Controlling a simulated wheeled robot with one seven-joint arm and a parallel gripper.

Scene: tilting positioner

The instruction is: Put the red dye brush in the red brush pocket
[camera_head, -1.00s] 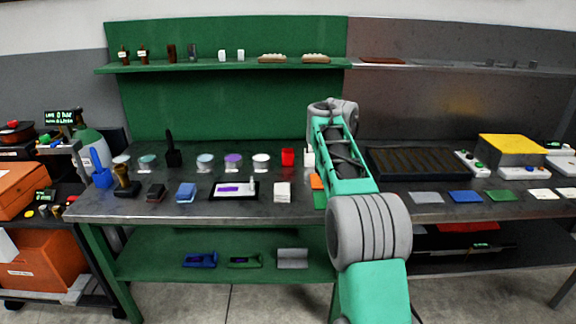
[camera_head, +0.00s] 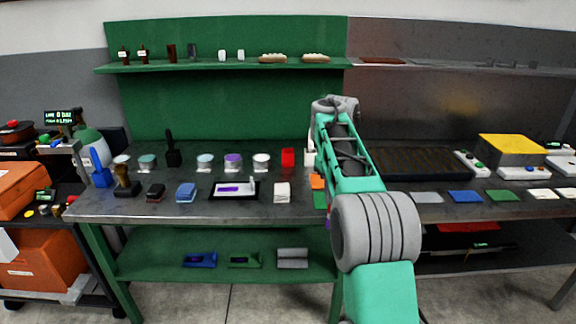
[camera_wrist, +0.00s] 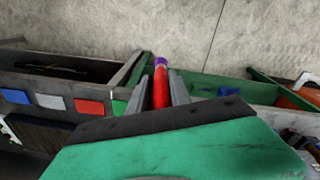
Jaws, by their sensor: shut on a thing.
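My gripper (camera_wrist: 162,88) is shut on the red dye brush (camera_wrist: 160,90) in the wrist view. The brush is a slim red stick with a purple end, and it points away from the palm between the two grey fingers. In the head view my arm hides the gripper and nearly all of the brush; a small purple bit (camera_head: 327,223) shows beside the arm at the table's front edge. The red brush pocket (camera_head: 287,157) looks like a small upright red block at the back of the table, left of my arm. No brush shows in it.
A blue holder (camera_head: 101,180) and a black holder (camera_head: 173,157) with upright brushes stand on the left. Several round pots, including a purple-topped one (camera_head: 233,161), stand left of the red pocket. A shelf (camera_head: 225,67) runs above.

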